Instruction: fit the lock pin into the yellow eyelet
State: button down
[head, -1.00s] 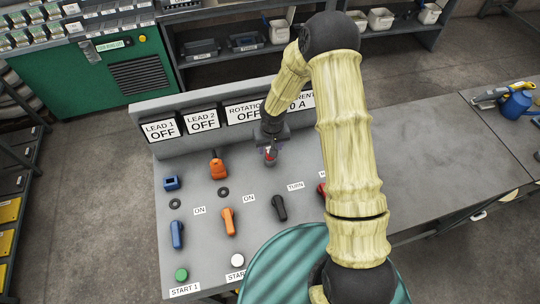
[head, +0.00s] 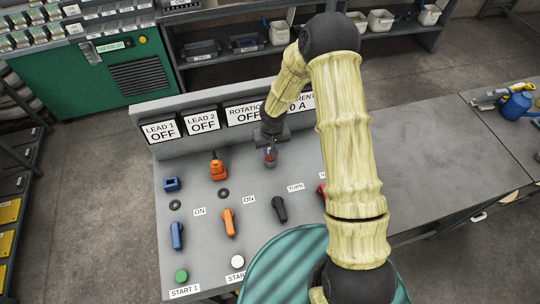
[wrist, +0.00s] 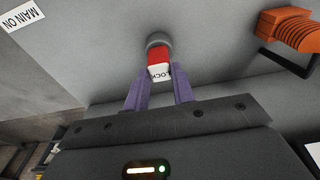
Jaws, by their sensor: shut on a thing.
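My gripper (head: 270,149) is low over the grey console, with its two purple fingers shut on the lock pin. The lock pin (wrist: 159,62) has a red body and a white tag lettered LOCK, and sits between the fingertips in the wrist view. A round grey part lies right beyond its red end; I cannot tell whether it belongs to the pin or to the console. In the head view the lock pin (head: 270,158) is a small red spot under the gripper. I cannot make out the yellow eyelet in either view.
The console top (head: 200,262) carries an orange plug (head: 218,168), a blue socket (head: 172,184), several handles, and green and white buttons. A red handle (head: 322,190) is partly hidden by my arm. The upright sign panel stands behind. The bench at right (head: 430,160) is mostly clear.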

jog(key=shift+r+p, duration=2)
jog(key=shift+r, duration=1)
